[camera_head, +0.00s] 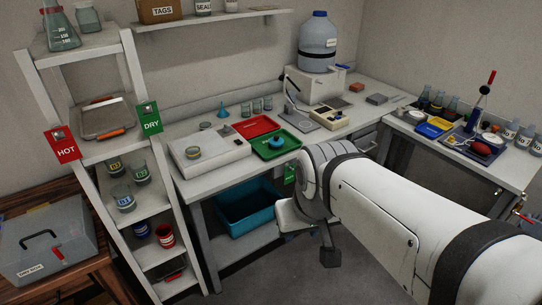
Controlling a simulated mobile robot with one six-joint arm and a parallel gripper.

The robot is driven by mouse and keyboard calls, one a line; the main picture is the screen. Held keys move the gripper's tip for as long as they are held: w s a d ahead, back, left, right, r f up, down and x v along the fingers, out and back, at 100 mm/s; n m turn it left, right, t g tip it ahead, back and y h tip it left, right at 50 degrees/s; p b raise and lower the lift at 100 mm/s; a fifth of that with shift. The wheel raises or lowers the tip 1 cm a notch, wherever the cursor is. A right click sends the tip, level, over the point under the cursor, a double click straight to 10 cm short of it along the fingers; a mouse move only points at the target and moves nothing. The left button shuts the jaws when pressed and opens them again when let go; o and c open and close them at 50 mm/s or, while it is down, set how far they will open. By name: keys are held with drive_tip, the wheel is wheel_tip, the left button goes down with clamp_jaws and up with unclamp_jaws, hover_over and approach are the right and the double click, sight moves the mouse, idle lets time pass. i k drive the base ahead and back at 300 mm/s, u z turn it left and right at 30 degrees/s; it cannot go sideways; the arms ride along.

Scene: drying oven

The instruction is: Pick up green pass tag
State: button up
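A small green tag (289,173) hangs at the front edge of the white bench, just left of my arm's wrist; any writing on it is too small to read. It is partly hidden by my arm. My gripper (310,235) points down in front of the bench, below and a little right of that tag, apart from it in the picture. Its grey parts are partly hidden by my wrist, so its opening is unclear. A larger green sign marked DRY (149,118) hangs on the right post of the shelf rack.
A red HOT sign (62,144) hangs on the rack's left post. The bench (222,134) carries a red tray (257,126), a green tray (286,146) and a scale. A teal bin (250,207) sits under it. The grey floor (262,278) in front is clear.

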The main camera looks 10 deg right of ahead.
sight(289, 176)
drive_tip(key=z, duration=0.05)
drive_tip(key=i, duration=1)
drive_tip(key=u, duration=0.05)
